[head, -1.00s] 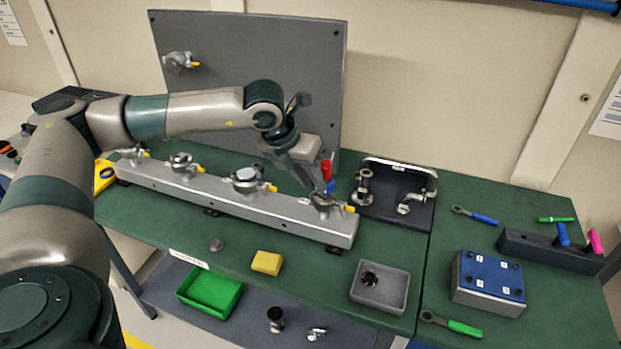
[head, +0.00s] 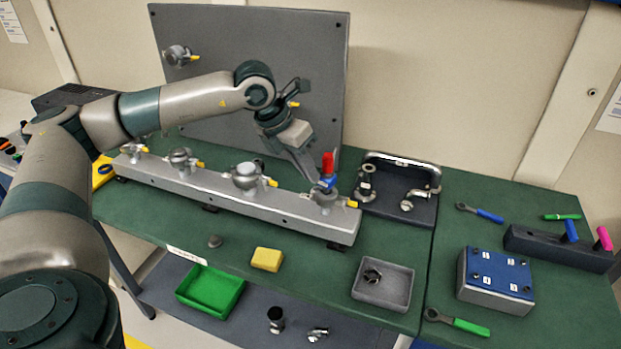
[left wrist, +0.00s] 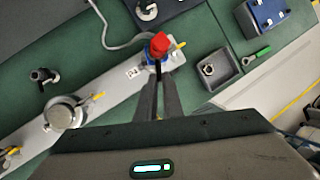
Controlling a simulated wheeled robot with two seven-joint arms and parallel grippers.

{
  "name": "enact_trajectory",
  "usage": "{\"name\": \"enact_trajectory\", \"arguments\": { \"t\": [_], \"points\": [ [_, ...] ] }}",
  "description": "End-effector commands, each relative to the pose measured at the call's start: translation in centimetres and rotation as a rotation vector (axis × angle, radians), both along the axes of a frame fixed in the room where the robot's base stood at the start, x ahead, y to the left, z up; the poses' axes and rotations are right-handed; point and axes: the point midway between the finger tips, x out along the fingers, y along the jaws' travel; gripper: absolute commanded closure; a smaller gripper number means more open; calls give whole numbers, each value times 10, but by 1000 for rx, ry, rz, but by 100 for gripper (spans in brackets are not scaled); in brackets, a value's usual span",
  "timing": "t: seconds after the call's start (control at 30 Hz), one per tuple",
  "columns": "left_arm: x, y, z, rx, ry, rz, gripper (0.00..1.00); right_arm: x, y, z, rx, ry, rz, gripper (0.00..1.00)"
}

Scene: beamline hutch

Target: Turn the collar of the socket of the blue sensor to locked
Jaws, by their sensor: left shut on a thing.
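The blue sensor (head: 328,182), with a red top (head: 328,163), stands upright at the rightmost socket (head: 323,197) of the grey rail. I cannot tell how deep it sits. That socket's collar has a yellow lever (head: 352,204) pointing right. My left gripper (head: 320,184) reaches down from the upper left and is shut on the sensor. In the left wrist view, the fingers (left wrist: 159,75) close at the blue body (left wrist: 157,60) below the red top (left wrist: 160,42). The yellow lever (left wrist: 181,45) shows beside it, clear of the fingers. My right gripper is out of view.
The rail (head: 290,215) carries several other sockets with yellow levers. A grey panel (head: 300,60) stands behind it. A dark stand with metal fittings (head: 425,212) is close on the right. A grey tray (head: 400,297) and yellow block (head: 267,259) lie in front.

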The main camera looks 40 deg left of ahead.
Motion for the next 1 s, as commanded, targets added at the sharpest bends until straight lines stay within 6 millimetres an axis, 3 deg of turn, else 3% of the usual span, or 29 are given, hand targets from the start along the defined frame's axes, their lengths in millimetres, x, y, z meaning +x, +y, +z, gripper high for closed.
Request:
{"name": "enact_trajectory", "arguments": {
  "t": [0.1,0.4,1.0],
  "points": [
    [3,7,-5,-2,0,-93,100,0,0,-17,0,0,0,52],
    [12,20,-3,-4,0,-376,100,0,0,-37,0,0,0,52],
    [40,37,1,-3,-2,-945,100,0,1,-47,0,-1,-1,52]
  ]
}}
